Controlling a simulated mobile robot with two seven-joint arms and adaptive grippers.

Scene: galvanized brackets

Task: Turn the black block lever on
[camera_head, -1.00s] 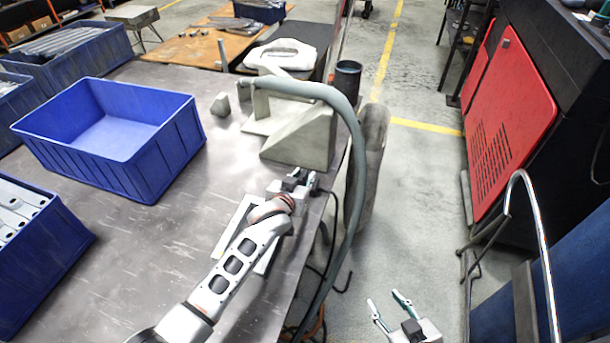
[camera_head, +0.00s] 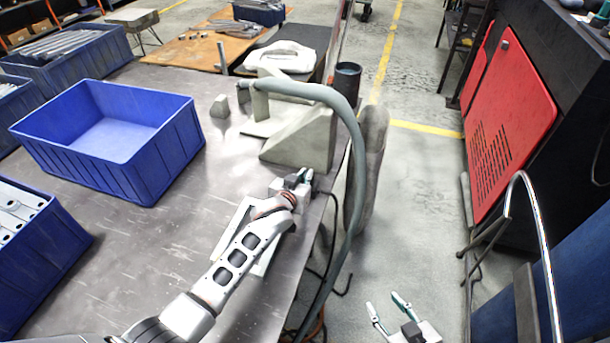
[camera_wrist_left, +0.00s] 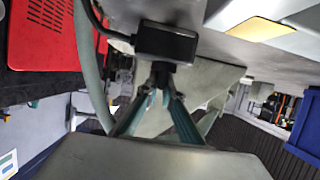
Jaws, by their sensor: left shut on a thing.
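In the head view my left gripper (camera_head: 306,178) is at the right edge of the metal table (camera_head: 190,235), and the block and lever cannot be made out there. My right gripper (camera_head: 385,304) is open and empty over the floor at the bottom.
A thick grey hose (camera_head: 358,165) arches over the table edge close to my left gripper. A grey angled bracket stand (camera_head: 300,140) is behind it. A blue bin (camera_head: 120,150) is on the table's left. A red-panelled machine (camera_head: 510,115) stands at right across open floor.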

